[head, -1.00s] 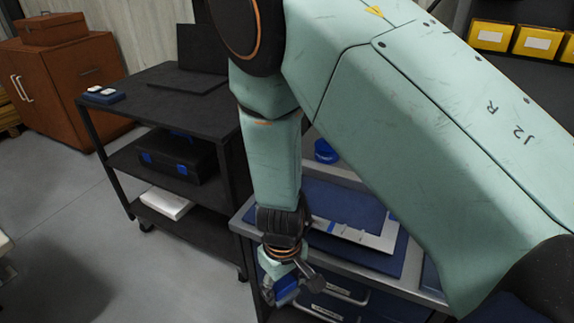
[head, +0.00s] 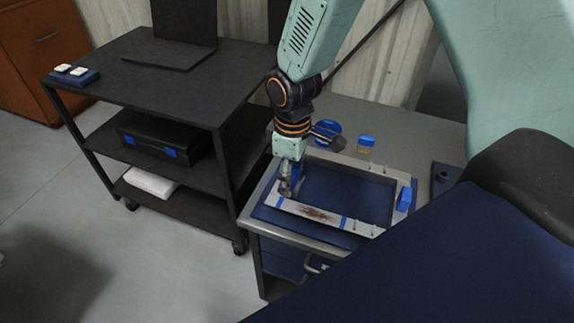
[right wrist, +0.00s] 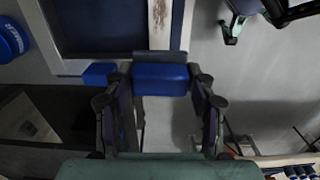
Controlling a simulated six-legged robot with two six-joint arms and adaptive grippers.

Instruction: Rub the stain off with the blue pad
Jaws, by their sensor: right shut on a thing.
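A grey metal frame (head: 352,162) lies on a blue mat on the bench. A dark brown stain (head: 317,214) marks its front bar between two strips of blue tape. The stain also shows at the top of the right wrist view (right wrist: 159,16). My right gripper (head: 291,190) is at the frame's front left corner, to the left of the stain. It is shut on the blue pad (right wrist: 160,79), which spans its fingers in the right wrist view. I cannot tell whether the pad touches the frame. My left gripper is not identifiable in these views.
A blue round container (head: 327,128) and a blue-lidded jar (head: 366,142) stand behind the frame. A blue block (head: 404,199) sits at its right side. Thin pins rise from the front bar's right end. A black shelf cart (head: 185,85) stands left of the bench.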

